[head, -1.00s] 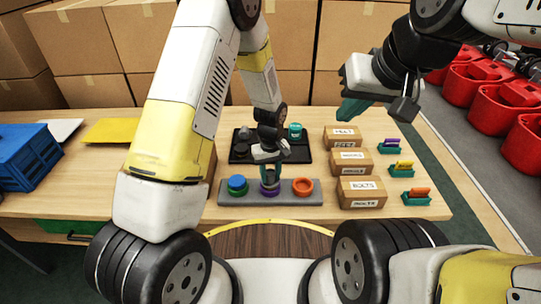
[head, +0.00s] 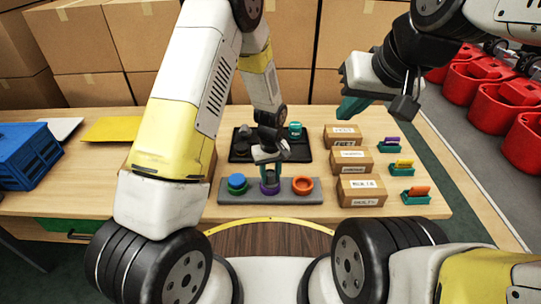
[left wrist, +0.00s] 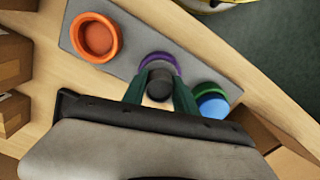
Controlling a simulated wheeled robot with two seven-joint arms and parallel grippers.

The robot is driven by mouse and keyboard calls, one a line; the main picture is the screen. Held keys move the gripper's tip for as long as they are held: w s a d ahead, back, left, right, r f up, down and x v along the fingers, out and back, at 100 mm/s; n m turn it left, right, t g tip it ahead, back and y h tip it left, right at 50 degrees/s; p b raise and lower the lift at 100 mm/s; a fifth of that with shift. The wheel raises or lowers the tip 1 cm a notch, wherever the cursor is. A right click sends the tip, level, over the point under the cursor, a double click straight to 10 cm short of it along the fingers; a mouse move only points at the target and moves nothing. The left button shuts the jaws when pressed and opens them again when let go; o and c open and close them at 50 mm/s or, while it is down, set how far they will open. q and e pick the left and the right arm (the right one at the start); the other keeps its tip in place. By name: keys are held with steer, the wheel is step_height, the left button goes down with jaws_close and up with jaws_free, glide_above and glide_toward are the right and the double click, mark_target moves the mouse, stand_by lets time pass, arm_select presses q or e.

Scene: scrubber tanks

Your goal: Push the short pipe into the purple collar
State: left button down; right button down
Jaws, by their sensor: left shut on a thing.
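The purple collar (head: 269,190) stands in the middle of a grey base block (head: 334,194). In the left wrist view only the collar's far rim (left wrist: 163,57) shows. My left gripper (head: 270,172) points down right over the collar. In the left wrist view its dark green fingers (left wrist: 159,97) are shut on the short pipe (left wrist: 160,82), which is dark with a round top. The pipe lines up closely with the collar, but how deep it sits is hidden by the fingers. My right gripper (head: 375,103) hangs above the table's right side; its finger gap is unclear.
A green collar with a blue top (head: 237,185) and an orange collar (head: 303,186) flank the purple one closely. Behind is a black tray (head: 240,157) with grey and teal parts. Labelled cardboard boxes (head: 361,188) stand to the right. A blue crate (head: 27,155) is far left.

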arm_select(q)
jaws_free()
stand_by(0.7)
stand_by(0.4)
steer(key=shift+r, duration=3.45)
steer(key=shift+r, duration=0.1)
